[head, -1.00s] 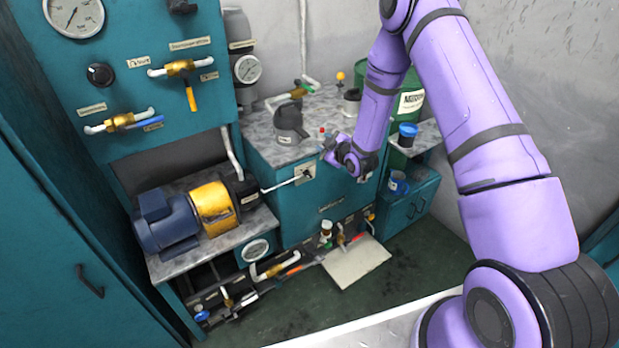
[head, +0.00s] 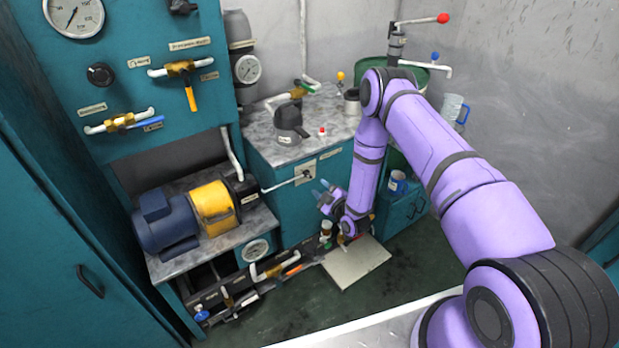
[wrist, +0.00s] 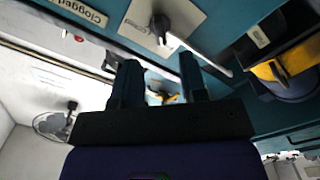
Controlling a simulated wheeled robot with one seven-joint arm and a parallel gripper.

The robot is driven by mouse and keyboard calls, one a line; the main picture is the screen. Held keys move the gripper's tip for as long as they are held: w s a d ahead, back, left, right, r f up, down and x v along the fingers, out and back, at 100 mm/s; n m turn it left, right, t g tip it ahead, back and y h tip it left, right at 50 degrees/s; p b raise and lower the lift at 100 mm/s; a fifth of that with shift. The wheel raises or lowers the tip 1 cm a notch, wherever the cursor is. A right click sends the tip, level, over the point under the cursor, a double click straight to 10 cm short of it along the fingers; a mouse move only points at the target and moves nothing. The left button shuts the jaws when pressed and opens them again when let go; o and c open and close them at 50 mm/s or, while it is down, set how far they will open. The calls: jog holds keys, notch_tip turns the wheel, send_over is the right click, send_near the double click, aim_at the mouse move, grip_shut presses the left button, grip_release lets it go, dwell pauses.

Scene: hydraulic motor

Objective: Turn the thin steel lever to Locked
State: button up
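The thin steel lever (head: 281,183) is a slim rod on the front of the teal cabinet. It runs from a dark pivot on a pale plate (head: 304,172) down to the left. In the wrist view the lever (wrist: 208,58) slants down right from its pivot on the plate (wrist: 138,14), beyond the fingers. The writing on the plate is unreadable. My gripper (head: 321,191) is in front of the cabinet, right of and slightly below the plate, apart from the lever. In the wrist view my gripper (wrist: 158,80) has two spread fingers with nothing between them.
A blue and yellow motor (head: 190,215) sits on a bench left of the lever. Pipes and small valves (head: 272,270) run low by the floor. A pale board (head: 355,263) lies below my gripper. A kettle-like grey item (head: 288,122) stands on the cabinet top.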

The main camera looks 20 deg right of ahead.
aim_at(310, 177)
jog(key=x, duration=0.7)
jog(key=shift+w+a, duration=0.1)
jog(key=shift+w, duration=0.25)
jog(key=c, duration=0.6)
